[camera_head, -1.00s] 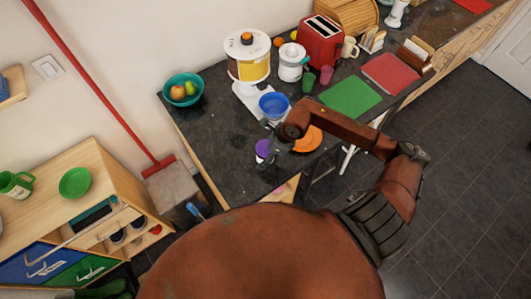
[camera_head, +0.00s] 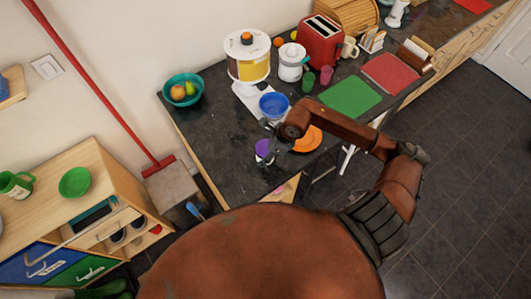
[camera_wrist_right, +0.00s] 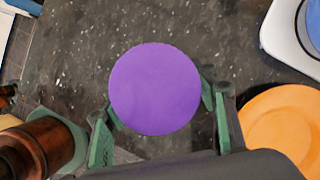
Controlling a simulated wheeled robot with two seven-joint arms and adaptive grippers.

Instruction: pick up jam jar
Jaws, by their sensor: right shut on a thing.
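The jam jar shows as a round purple lid (camera_wrist_right: 155,88) in the right wrist view, between the two green-padded fingers of my right gripper (camera_wrist_right: 160,128). In the head view the jar (camera_head: 263,149) has a purple top and a pale body, at the near part of the dark counter. My right gripper (camera_head: 267,143) is shut on the jar from the side. The jar looks upright. I cannot tell whether its base touches the counter. My left gripper is not in view.
An orange plate (camera_head: 308,140) lies right of the jar. A teal fruit bowl (camera_head: 183,91) is at the counter's left. Bare counter (camera_head: 222,140) lies left of the jar.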

